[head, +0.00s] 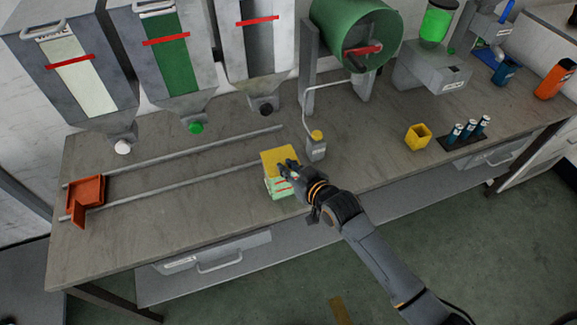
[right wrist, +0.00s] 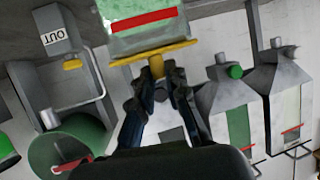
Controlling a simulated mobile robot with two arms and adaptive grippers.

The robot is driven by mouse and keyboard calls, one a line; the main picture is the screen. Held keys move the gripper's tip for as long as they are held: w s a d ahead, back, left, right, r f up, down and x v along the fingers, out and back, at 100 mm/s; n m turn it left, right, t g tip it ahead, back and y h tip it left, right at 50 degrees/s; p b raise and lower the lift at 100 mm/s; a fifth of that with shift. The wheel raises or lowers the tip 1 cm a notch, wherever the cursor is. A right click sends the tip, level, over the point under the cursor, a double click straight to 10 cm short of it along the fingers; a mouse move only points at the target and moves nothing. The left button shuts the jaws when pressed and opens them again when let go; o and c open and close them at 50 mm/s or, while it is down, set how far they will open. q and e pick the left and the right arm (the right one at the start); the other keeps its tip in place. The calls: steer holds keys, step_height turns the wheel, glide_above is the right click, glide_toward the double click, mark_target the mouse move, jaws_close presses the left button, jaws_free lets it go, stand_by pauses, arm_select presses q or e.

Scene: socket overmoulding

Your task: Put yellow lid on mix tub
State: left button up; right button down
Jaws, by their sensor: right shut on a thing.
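The yellow lid (head: 277,156) is flat and square, with a small yellow knob that shows in the right wrist view (right wrist: 157,65). It lies over the top of the mix tub (head: 281,188), a pale translucent tub with green contents and a red stripe, standing on the workbench. In the right wrist view the lid's plate meets the tub's rim (right wrist: 143,25), slightly tilted against it; I cannot tell whether it is fully seated. My right gripper (head: 287,167) is shut on the lid's knob, its fingers around it. My left gripper is out of view.
Hoppers and a green drum (head: 345,35) stand behind. A grey dispenser (head: 316,148) is close right of the tub. A yellow box (head: 417,137) is farther right.

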steer(key=c, duration=1.3)
jaws_free()
steer(key=shift+o, duration=0.2)
steer(key=v, duration=1.2)
